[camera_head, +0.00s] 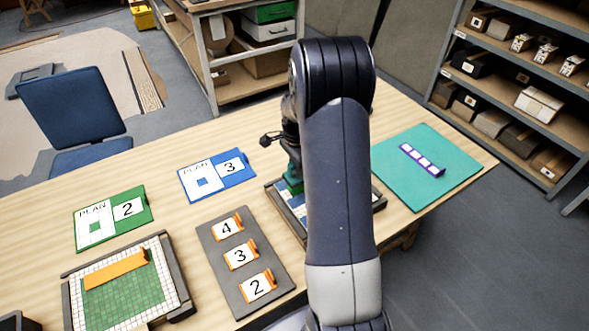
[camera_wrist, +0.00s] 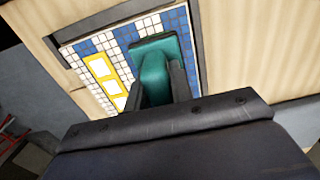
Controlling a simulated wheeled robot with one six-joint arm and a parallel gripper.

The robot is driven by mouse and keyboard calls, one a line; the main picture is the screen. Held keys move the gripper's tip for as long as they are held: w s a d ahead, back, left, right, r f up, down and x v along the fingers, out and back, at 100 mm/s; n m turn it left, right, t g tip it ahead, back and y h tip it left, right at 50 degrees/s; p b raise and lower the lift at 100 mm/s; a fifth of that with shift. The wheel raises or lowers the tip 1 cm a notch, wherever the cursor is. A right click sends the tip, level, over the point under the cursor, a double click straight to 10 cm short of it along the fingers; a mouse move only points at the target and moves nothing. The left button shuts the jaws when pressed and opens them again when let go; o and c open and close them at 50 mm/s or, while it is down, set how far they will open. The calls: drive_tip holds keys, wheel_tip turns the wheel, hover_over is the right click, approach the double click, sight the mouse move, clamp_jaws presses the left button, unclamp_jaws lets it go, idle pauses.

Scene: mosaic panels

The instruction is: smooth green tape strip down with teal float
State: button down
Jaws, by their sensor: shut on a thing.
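My gripper (camera_wrist: 159,88) is shut on the teal float (camera_wrist: 153,68). The float is over the blue-and-white mosaic panel (camera_wrist: 93,43) in the wrist view, and I cannot tell whether it presses on the tiles. In the head view the float shows as a small green piece (camera_head: 293,186) at the panel's left part, beside my arm. My arm hides most of this panel. A yellow-edged strip with white squares (camera_wrist: 95,65) lies on the panel, left of the float. I cannot make out a green tape strip in either view.
A second panel (camera_head: 170,262) with green tiles and an orange bar (camera_head: 115,270) is at front left. A grey board (camera_head: 213,238) holds several numbered orange clips. Plan cards (camera_head: 113,217) (camera_head: 216,175) lie behind. A teal mat (camera_head: 435,190) with a purple strip (camera_head: 421,160) is right.

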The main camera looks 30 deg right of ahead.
drive_tip(key=shift+r+p, duration=0.9)
drive_tip(key=shift+r, duration=0.95)
